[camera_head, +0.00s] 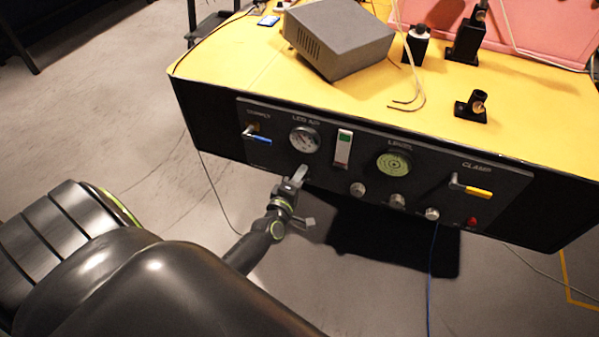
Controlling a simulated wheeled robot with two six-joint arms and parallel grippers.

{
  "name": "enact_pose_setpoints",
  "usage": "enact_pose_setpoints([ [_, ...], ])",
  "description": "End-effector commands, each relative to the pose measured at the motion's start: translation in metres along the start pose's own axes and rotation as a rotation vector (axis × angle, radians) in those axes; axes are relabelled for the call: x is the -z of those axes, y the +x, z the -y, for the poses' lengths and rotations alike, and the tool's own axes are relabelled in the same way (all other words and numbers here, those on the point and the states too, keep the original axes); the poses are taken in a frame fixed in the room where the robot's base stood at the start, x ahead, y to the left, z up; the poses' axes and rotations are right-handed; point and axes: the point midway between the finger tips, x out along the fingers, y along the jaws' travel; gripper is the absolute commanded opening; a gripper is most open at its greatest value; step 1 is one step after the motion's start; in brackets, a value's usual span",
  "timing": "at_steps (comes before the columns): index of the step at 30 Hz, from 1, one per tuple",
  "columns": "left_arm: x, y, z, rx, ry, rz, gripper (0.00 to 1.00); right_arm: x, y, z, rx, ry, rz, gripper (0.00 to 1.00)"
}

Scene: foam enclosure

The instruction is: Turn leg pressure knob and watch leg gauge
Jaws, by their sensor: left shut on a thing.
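The leg gauge (304,139) is a round white dial under a "LEG AIR" label on the dark front panel. Its needle is too small to read. My left gripper (301,173) reaches up from below and is at the panel's lower edge, just under the leg gauge. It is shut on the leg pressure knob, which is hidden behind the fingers. My right gripper is not in view.
Right of the leg gauge are a small red-green indicator (343,148), a green level dial (394,164), several small knobs and a yellow clamp lever (472,189). A blue supply lever (257,137) is at left. A grey box (338,38) sits on the yellow top (240,60).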

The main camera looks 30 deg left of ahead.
Motion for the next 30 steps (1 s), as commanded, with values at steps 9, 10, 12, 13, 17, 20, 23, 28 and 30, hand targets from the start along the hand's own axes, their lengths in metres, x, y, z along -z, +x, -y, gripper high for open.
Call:
enact_pose_setpoints([
  [9,-0.001,-0.001,-0.003,0.025,0.298,-0.020,0.11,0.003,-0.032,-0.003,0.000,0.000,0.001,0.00],
  [10,-0.001,-0.001,-0.003,0.026,0.326,-0.022,0.11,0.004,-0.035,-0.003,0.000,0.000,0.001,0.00],
  [12,-0.001,-0.001,-0.003,0.031,0.392,-0.028,0.11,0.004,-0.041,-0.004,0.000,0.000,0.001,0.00],
  [13,-0.002,-0.001,-0.003,0.033,0.420,-0.029,0.11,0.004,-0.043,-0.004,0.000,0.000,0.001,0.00],
  [17,-0.002,-0.001,-0.003,0.040,0.543,-0.038,0.11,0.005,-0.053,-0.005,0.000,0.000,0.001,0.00],
  [20,-0.002,-0.001,-0.002,0.047,0.636,-0.045,0.11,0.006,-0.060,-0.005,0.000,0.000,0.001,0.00],
  [23,-0.002,-0.001,-0.002,0.052,0.725,-0.051,0.11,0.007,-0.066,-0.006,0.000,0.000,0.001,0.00],
  [28,-0.003,-0.001,-0.001,0.060,0.854,-0.061,0.11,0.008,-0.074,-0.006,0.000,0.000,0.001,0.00],
  [30,-0.003,-0.001,-0.001,0.062,0.899,-0.064,0.11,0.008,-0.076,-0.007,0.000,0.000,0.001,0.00],
])
